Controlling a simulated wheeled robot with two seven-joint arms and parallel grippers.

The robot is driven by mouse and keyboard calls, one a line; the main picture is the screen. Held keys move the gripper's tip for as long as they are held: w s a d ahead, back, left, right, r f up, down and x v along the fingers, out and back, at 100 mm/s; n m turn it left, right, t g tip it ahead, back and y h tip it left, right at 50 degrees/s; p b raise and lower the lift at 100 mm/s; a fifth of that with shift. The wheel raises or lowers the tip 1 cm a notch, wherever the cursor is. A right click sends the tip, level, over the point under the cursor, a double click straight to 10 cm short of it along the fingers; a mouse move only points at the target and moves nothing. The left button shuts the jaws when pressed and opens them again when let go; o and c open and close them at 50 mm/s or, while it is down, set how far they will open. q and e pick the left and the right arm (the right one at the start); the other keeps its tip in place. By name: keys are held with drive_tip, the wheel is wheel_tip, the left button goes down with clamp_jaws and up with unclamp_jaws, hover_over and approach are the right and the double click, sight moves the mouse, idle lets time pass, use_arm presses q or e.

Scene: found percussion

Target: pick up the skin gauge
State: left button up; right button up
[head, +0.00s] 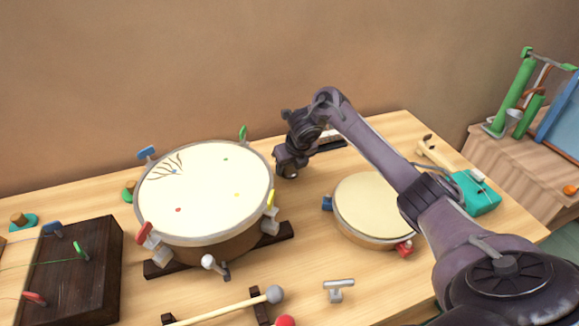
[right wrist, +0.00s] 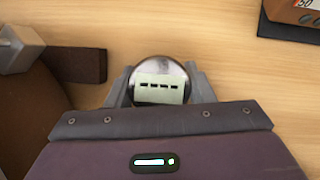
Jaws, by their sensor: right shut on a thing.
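The skin gauge (right wrist: 162,80), a round metal piece with a pale label bearing dark dashes, sits between the two grey fingers of my right gripper (right wrist: 160,92) in the right wrist view. The fingers are shut on its sides. In the head view my right gripper (head: 287,168) is low over the table, just right of the large drum's far rim. The gauge cannot be made out in the head view. Whether it touches the table is unclear. My left gripper is not in view.
The large drum (head: 205,190) stands left of the gripper on dark feet; a smaller drum (head: 372,208) is to the right. A dark-based box (right wrist: 295,15) lies behind. A mallet (head: 235,306) and a metal T-shaped key (head: 338,288) lie in front. A teal box (head: 478,195) is far right.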

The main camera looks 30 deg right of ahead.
drive_tip(key=shift+c, duration=0.7)
drive_tip(key=shift+r, duration=0.15)
